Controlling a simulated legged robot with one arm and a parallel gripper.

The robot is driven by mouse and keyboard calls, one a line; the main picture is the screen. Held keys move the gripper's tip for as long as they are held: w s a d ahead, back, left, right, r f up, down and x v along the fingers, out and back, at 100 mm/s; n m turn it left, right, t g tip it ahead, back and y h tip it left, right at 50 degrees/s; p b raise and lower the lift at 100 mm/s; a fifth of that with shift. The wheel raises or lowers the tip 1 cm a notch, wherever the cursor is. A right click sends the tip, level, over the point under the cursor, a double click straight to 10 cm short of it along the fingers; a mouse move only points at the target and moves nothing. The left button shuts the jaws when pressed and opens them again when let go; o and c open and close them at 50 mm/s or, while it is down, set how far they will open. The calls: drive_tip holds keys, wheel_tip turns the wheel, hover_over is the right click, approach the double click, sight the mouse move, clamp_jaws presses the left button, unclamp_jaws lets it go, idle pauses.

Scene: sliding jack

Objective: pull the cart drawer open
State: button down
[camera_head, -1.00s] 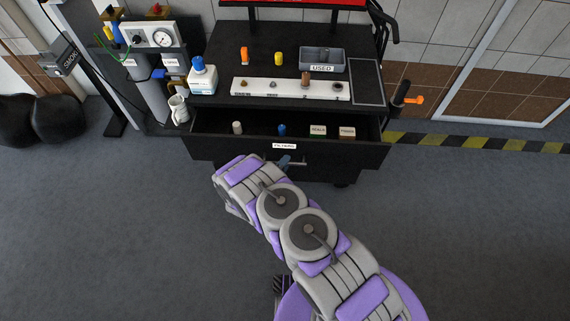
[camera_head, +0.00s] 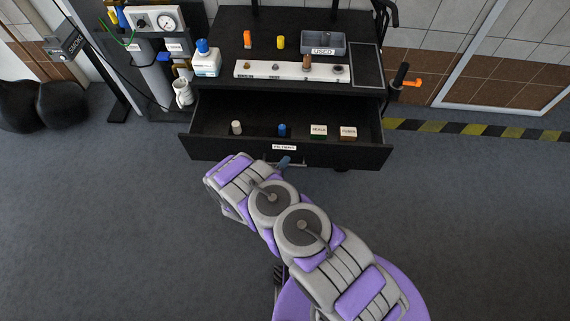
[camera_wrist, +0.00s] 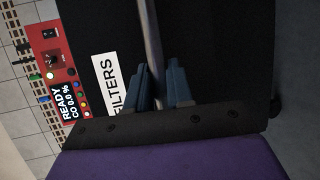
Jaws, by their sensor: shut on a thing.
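The black cart drawer (camera_head: 230,153) is pulled part way out of the cart, and its inside shows in the head view. A white FILTERS label sits on its front and also shows in the wrist view (camera_wrist: 112,85). My gripper (camera_head: 284,163) is at the drawer front, mostly hidden behind my arm in the head view. In the wrist view its two blue fingers (camera_wrist: 160,88) are shut on the drawer's metal bar handle (camera_wrist: 152,40). The drawer holds a white cylinder (camera_head: 236,127), a blue cylinder (camera_head: 282,130) and two small labelled boxes (camera_head: 318,131).
Gas equipment (camera_head: 150,45) stands to the left. The grey floor (camera_head: 100,220) around my arm is clear.

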drive_tip(key=c, duration=1.1)
unclamp_jaws()
drive_tip(key=shift+a+f, duration=0.15)
drive_tip(key=shift+a, duration=0.2)
drive_tip(key=shift+d, duration=0.1)
drive_tip(key=shift+s, duration=0.1)
drive_tip(key=p+v, duration=0.3)
drive_tip(key=v, duration=1.4)
drive_tip(key=shift+a, duration=0.3)
